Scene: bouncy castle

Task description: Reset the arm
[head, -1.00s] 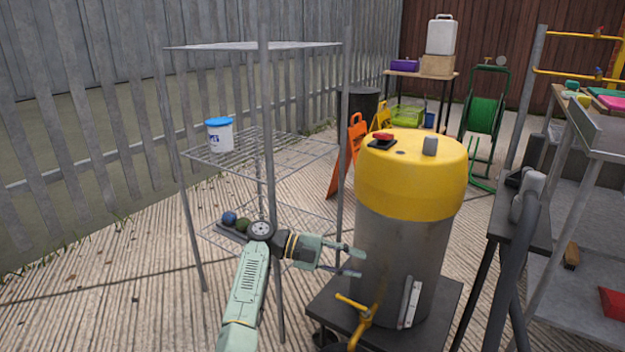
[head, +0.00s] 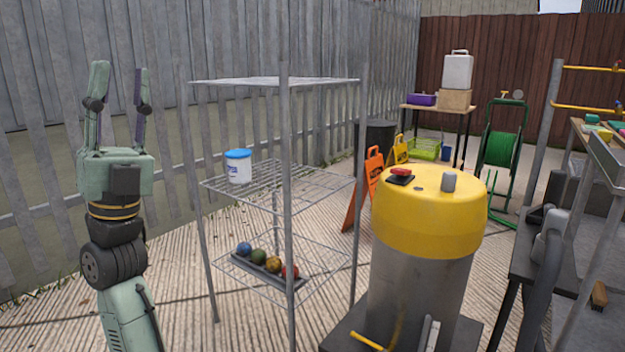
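My gripper (head: 121,92) is raised at the left of the head view, fingers pointing up. Its two fingers stand apart with nothing between them. My arm rises from the bottom edge below it. The gripper is to the left of the wire shelf rack (head: 287,200) and appears clear of it.
The rack holds a white tub with a blue lid (head: 238,166) and, lower, a tray (head: 262,273) of coloured balls. A yellow-topped metal drum (head: 428,215) stands right of the rack. Orange (head: 362,190) and yellow signs, a green hose reel (head: 499,148) and a table (head: 438,107) are behind.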

